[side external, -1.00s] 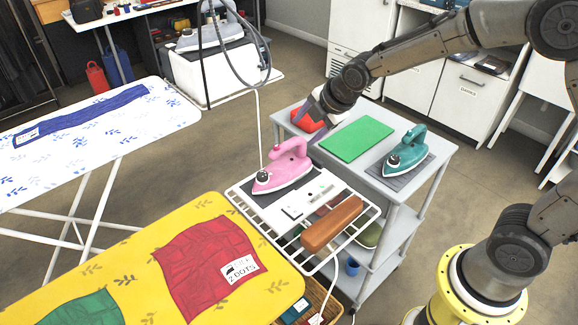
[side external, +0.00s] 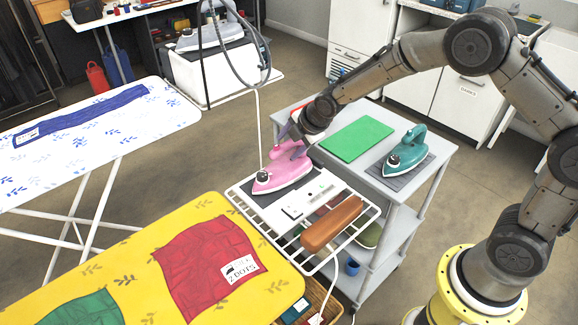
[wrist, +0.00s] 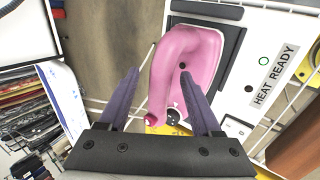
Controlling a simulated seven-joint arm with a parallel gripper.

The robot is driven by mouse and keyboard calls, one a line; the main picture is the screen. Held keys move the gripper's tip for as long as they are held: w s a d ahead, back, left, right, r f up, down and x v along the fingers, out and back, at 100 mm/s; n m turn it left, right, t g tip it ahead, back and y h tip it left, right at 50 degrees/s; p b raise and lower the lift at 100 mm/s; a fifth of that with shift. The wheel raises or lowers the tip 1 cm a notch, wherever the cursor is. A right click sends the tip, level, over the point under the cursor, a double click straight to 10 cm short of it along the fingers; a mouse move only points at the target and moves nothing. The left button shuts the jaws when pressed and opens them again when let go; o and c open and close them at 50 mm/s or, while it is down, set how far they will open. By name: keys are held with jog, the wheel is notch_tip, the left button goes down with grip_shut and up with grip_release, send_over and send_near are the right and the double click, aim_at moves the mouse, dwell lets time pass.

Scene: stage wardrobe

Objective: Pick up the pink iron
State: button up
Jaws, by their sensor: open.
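The pink iron (side external: 282,172) stands on a dark pad on the white wire rack (side external: 262,224) at the end of the yellow ironing board. In the wrist view the pink iron (wrist: 190,62) lies ahead of and partly between my fingers, its handle toward me. My gripper (side external: 290,138) is at the iron's handle end in the side view, and its fingers overlap the handle there. In the wrist view my gripper (wrist: 163,95) is open, with purple fingers apart on either side of the handle. I cannot tell whether a finger touches it.
A teal iron (side external: 407,152) and a green board (side external: 357,139) sit on the grey trolley (side external: 440,150) to the right. A brown rounded block (side external: 332,223) lies on the rack in front. A white cord (side external: 260,125) hangs behind the pink iron.

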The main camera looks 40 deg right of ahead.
grip_shut()
jog(key=shift+w+r, duration=0.1)
jog(key=shift+r, duration=0.8)
jog(key=s+r, duration=1.1)
jog(key=s, duration=0.3)
jog(key=shift+d+r, duration=0.25)
jog(key=shift+d, duration=0.05)
